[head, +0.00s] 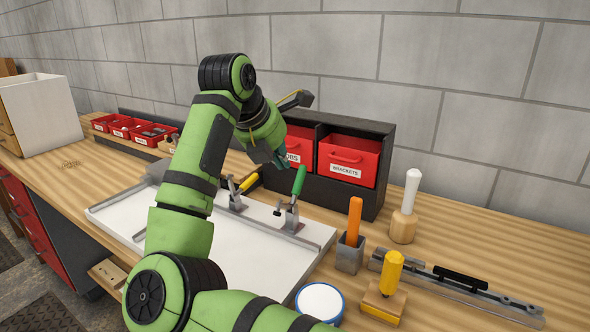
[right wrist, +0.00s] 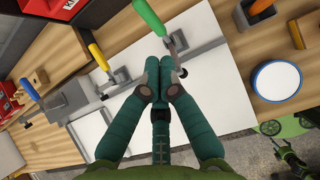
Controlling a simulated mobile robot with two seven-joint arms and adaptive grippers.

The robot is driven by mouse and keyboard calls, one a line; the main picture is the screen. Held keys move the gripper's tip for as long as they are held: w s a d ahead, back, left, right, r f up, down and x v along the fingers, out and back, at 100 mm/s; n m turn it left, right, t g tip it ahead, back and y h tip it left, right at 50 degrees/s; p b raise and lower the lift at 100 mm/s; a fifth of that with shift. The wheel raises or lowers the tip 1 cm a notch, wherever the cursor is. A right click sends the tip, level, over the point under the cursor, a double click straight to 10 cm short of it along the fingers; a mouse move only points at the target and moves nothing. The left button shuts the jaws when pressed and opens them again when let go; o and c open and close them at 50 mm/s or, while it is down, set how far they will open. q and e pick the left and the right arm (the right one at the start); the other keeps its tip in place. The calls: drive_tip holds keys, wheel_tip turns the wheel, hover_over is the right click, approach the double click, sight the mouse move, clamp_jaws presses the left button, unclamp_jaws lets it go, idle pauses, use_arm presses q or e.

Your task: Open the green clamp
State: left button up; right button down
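The green clamp (head: 292,212) stands on the right part of the white board fixture's far edge, its green handle (head: 299,181) pointing up and leaning slightly right. In the right wrist view its green handle (right wrist: 150,18) lies just beyond the fingertips, and its metal body (right wrist: 173,46) is beside them. My right gripper (head: 280,161) is above and left of the handle in the head view. In the right wrist view its teal fingers (right wrist: 158,62) are together with nothing visible between them. What looks like my left gripper (right wrist: 290,158) shows small at the lower right there; its fingers are unclear.
A yellow-handled clamp (head: 246,186) stands left of the green one on the white fixture (head: 115,212). A black rack (head: 369,204) with red bins is close behind. An orange-handled tool (head: 355,222), a yellow-handled tool (head: 391,275) and a round blue-rimmed container (head: 341,302) stand to the right.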

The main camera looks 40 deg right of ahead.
sight(300, 178)
drive_tip(key=x, duration=0.2)
drive_tip(key=p+x, duration=0.1)
drive_tip(key=x, duration=0.1)
drive_tip(key=d+p+x, duration=0.1)
drive_tip(key=x, duration=0.2)
drive_tip(key=shift+w+r, duration=0.15)
drive_tip(key=shift+r, duration=0.25)
drive_tip(key=shift+w+d+f, duration=0.15)
drive_tip(key=shift+d+f, duration=0.3)
drive_tip(key=shift+r, duration=0.1)
